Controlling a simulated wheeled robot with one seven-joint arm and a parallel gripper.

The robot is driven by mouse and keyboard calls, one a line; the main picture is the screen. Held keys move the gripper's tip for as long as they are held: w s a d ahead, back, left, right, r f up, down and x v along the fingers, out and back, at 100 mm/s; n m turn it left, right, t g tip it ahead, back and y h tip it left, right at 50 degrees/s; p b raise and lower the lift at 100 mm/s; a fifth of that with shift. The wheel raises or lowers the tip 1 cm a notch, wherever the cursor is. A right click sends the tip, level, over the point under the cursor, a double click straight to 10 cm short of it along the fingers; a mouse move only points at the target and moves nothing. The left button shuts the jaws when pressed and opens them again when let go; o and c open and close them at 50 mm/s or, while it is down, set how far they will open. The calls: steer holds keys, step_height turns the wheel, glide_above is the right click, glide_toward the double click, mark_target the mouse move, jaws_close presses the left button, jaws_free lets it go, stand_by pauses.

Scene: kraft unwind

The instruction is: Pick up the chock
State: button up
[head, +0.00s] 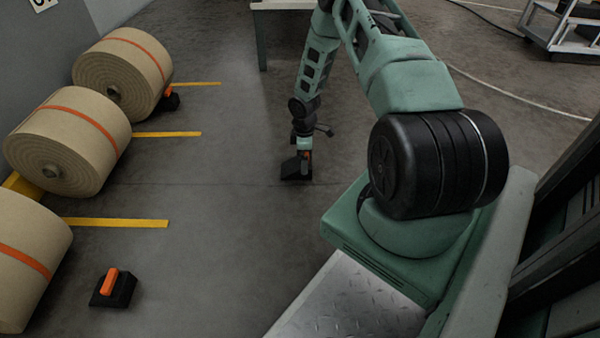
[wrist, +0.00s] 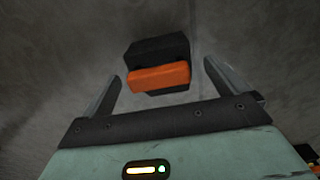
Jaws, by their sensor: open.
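A black chock (head: 293,168) with an orange handle sits on the floor in the middle of the head view. It also shows in the wrist view (wrist: 157,50), with its orange handle (wrist: 160,77) across its near side. My gripper (head: 304,152) points down at this chock in the head view and covers part of it. In the wrist view my gripper (wrist: 161,72) is open, with one finger to each side of the handle and a visible gap on both sides. I cannot tell how far the fingertips are above the floor.
A second chock (head: 115,290) lies on open floor at lower left. A third (head: 171,101) is beside the far paper roll (head: 115,72). More rolls (head: 65,145) (head: 25,260) line the left. Yellow floor stripes (head: 115,223) run from them. A table (head: 285,5) stands behind.

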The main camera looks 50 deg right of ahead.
step_height(320, 180, down, 2)
steer(key=shift+f+b, duration=0.1)
steer(key=shift+b, duration=0.3)
steer(key=c, duration=1.2)
steer(key=shift+o, duration=0.2)
steer(key=shift+r, duration=0.25)
